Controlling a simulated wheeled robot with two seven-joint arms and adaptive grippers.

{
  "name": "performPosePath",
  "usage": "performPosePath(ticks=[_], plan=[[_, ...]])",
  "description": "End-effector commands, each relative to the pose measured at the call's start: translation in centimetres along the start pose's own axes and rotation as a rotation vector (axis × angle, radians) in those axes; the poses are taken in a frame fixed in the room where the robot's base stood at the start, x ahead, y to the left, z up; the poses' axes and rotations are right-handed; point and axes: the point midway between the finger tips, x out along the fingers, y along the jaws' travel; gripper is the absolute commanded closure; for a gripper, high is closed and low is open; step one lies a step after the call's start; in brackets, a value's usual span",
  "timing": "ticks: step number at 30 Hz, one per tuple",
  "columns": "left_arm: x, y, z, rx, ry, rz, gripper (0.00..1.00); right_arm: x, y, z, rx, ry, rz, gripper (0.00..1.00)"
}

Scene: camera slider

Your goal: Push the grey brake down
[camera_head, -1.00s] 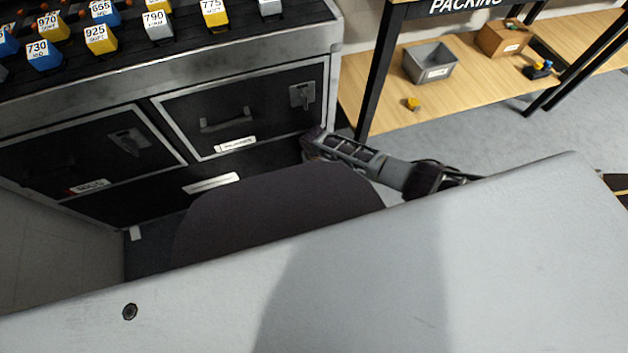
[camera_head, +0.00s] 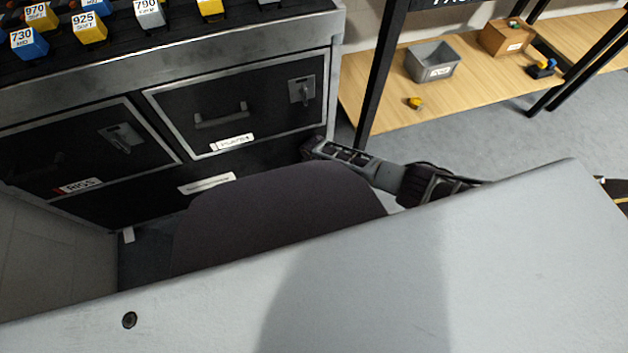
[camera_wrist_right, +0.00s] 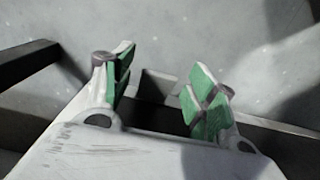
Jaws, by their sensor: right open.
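I cannot pick out the grey brake or a camera slider in either view. My right gripper (camera_wrist_right: 160,92) shows in the right wrist view, its two green-padded fingers spread wide apart with nothing held between them. Grey floor fills the background beyond the fingers. In the head view part of my right arm (camera_head: 375,172) shows beyond my grey body, but its gripper cannot be made out there. My left gripper is not in view.
A dark cabinet (camera_head: 220,118) with metal-edged drawers stands at the left, with several numbered blue, yellow and grey blocks (camera_head: 88,28) on top. At the right, a wooden shelf (camera_head: 470,92) holds a grey bin (camera_head: 433,62) and a cardboard box (camera_head: 506,38). Grey floor (camera_head: 500,140) lies clear before it.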

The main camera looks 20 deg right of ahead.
Motion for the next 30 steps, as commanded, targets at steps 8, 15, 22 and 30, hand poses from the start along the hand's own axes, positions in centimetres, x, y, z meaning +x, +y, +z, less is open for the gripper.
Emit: performPosePath(ticks=[8,15,22,30], plan=[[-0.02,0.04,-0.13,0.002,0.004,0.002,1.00,0.11,-0.01,-0.01,0.000,0.000,0.000,0.43],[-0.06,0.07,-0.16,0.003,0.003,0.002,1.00,0.11,0.00,-0.01,0.000,0.000,0.000,0.62],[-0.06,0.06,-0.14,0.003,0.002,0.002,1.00,0.11,0.00,0.00,0.000,0.000,0.000,0.88],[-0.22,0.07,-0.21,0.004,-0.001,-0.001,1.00,0.14,0.00,0.09,0.000,0.009,0.000,0.88]])
